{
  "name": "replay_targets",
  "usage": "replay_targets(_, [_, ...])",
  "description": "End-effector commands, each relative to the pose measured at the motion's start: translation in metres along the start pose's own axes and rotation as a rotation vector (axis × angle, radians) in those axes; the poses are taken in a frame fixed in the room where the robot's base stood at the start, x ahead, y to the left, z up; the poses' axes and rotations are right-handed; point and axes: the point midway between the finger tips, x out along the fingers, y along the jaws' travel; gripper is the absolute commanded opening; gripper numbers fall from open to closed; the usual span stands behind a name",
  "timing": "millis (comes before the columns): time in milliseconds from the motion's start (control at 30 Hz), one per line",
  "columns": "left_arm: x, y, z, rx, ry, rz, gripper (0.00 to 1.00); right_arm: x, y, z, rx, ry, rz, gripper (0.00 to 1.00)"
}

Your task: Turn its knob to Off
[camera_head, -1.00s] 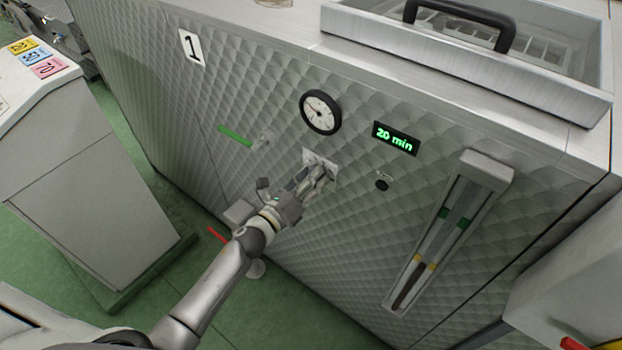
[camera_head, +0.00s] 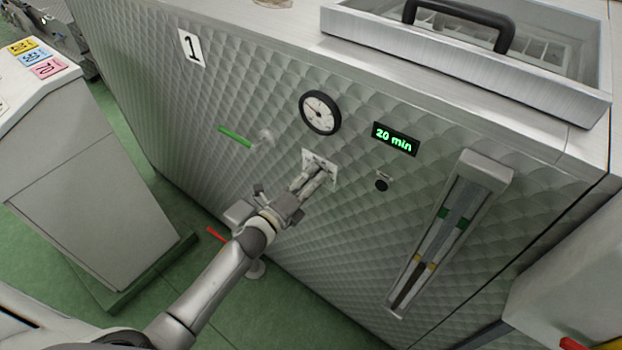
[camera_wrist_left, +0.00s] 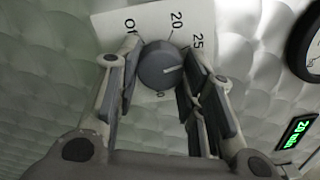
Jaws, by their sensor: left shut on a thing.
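The knob (camera_wrist_left: 160,64) is a round grey dial on a white plate (camera_head: 310,155) on the front of the quilted metal machine. In the left wrist view its white line points right, a little below the 25 mark. The plate also shows 20 at the top and a partly cut-off Off mark at upper left. A mark below the knob is partly hidden. My left gripper (camera_head: 316,176) is at the plate, its fingers on both sides of the knob, shut on it. In the head view the gripper hides the knob. My right gripper is not in view.
A round gauge (camera_head: 320,112) sits above the plate, and a display (camera_head: 395,139) reading 20 min is to its right. A small black button (camera_head: 382,184), a green-handled lever (camera_head: 235,136) and a sight tube (camera_head: 447,235) are nearby. A grey console (camera_head: 85,190) stands left.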

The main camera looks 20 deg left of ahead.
Motion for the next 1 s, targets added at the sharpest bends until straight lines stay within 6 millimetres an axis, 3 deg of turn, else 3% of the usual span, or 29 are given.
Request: replay_targets(1000, [0.000, -0.001, 0.002, -0.964, -0.001, 0.002, 0.13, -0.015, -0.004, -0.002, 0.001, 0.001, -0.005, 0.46])
